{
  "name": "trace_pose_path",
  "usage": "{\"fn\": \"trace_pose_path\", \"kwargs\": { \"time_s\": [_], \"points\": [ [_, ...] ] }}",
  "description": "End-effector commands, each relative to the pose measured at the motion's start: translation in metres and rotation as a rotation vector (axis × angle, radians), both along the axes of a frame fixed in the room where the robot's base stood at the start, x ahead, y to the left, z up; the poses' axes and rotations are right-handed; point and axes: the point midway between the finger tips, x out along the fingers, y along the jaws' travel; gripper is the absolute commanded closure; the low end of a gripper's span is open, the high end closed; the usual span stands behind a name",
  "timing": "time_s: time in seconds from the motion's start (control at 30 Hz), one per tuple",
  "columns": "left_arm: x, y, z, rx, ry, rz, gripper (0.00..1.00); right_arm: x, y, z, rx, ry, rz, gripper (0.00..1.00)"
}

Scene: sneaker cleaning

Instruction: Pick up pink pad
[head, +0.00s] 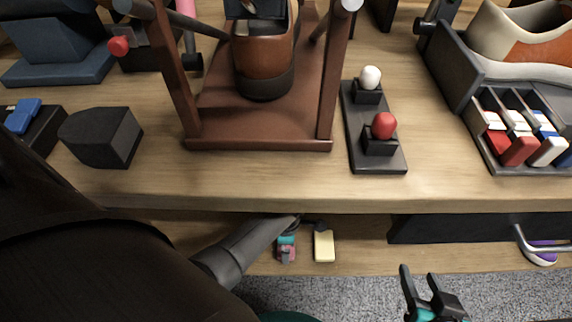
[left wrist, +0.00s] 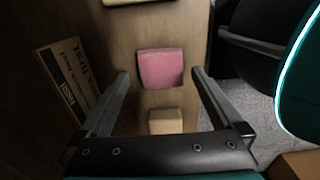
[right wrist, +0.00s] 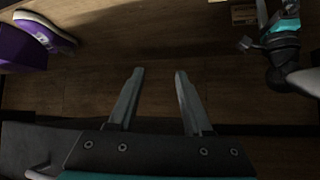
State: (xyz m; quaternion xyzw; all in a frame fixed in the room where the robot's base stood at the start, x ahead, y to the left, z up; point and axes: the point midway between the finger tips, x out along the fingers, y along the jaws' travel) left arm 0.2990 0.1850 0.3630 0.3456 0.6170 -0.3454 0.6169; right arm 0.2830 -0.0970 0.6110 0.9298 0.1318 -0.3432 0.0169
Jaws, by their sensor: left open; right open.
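The pink pad (left wrist: 160,68) lies on the wooden surface in the left wrist view, ahead of and between the fingertips of my left gripper (left wrist: 161,73). The fingers are open and apart from the pad, with nothing held. In the head view a small pink patch (head: 286,254) shows on the lower shelf beside the end of my left arm, and the left fingers are not clear there. My right gripper (head: 423,274) is open and empty in front of the lower shelf at the lower right.
A tan block (left wrist: 165,121) lies near the pink pad, and a cardboard box (left wrist: 70,78) is at the left. A cream pad (head: 324,246) is on the lower shelf. The tabletop (head: 240,185) overhangs it. A purple-and-white shoe (right wrist: 45,30) is left of my right gripper.

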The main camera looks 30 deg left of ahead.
Motion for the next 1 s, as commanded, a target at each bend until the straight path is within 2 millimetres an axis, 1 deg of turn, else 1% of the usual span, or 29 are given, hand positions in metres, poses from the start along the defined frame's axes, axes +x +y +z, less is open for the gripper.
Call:
{"fn": "trace_pose_path", "kwargs": {
  "time_s": [0.07, 0.5, 0.7, 0.9, 0.93, 1.0],
  "points": [
    [0.000, 0.000, -0.005, 0.000, 0.000, 0.000, 0.00, 0.002, 0.005, -0.002, 0.021, -0.036, 0.006, 0.50],
    [0.000, 0.000, -0.020, 0.000, 0.000, 0.000, 0.00, 0.010, 0.030, 0.008, 0.135, -0.242, 0.022, 0.50],
    [0.000, 0.000, -0.022, 0.000, 0.000, 0.000, 0.00, 0.010, 0.033, 0.011, 0.156, -0.279, 0.023, 0.50],
    [0.000, 0.000, -0.022, 0.000, 0.000, 0.000, 0.00, 0.010, 0.033, 0.012, 0.157, -0.280, 0.023, 0.50],
    [0.000, 0.000, -0.022, 0.000, 0.000, 0.000, 0.01, 0.010, 0.033, 0.012, 0.157, -0.280, 0.022, 0.50],
    [0.000, 0.000, -0.022, 0.000, 0.000, 0.000, 0.09, 0.010, 0.033, 0.012, 0.156, -0.280, 0.023, 0.50]
  ]
}}
